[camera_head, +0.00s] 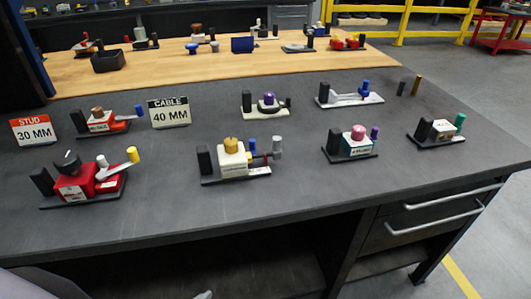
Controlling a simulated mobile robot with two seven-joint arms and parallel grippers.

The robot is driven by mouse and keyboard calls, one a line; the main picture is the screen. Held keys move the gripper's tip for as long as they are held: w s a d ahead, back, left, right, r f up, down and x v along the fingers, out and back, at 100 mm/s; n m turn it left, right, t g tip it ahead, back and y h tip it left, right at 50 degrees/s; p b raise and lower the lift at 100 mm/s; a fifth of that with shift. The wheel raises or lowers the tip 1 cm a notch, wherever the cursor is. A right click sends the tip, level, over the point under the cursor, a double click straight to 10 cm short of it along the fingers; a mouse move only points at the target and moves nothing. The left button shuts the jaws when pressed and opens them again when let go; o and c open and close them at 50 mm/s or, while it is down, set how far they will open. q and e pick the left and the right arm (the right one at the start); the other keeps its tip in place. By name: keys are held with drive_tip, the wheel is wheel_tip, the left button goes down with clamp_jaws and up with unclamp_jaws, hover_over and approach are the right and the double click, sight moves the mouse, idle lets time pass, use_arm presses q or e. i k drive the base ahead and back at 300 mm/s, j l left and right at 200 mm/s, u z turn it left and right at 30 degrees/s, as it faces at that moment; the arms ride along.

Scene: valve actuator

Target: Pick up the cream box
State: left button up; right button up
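A cream box (231,164) with a yellow knob on top sits on a dark base plate near the front middle of the dark bench. A black post stands at its left, and blue, red and grey parts stand at its right. Another pale box (442,130), smaller and with a dark label, sits on a plate at the right.
The dark bench (290,210) also holds a red valve unit (85,185), a teal-and-pink unit (355,142), a flat white unit (350,97) and signs "STUD 30 MM" (33,130) and "CABLE 40 MM" (170,112). The bench front edge is clear.

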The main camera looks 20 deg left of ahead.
sight(239, 165)
drive_tip(key=i+l+u, duration=0.1)
drive_tip(key=u, duration=0.25)
drive_tip(key=i+l+u, duration=0.15)
drive_tip(key=u, duration=0.2)
drive_tip(key=i+l+u, duration=0.1)
drive_tip(key=u, duration=0.25)
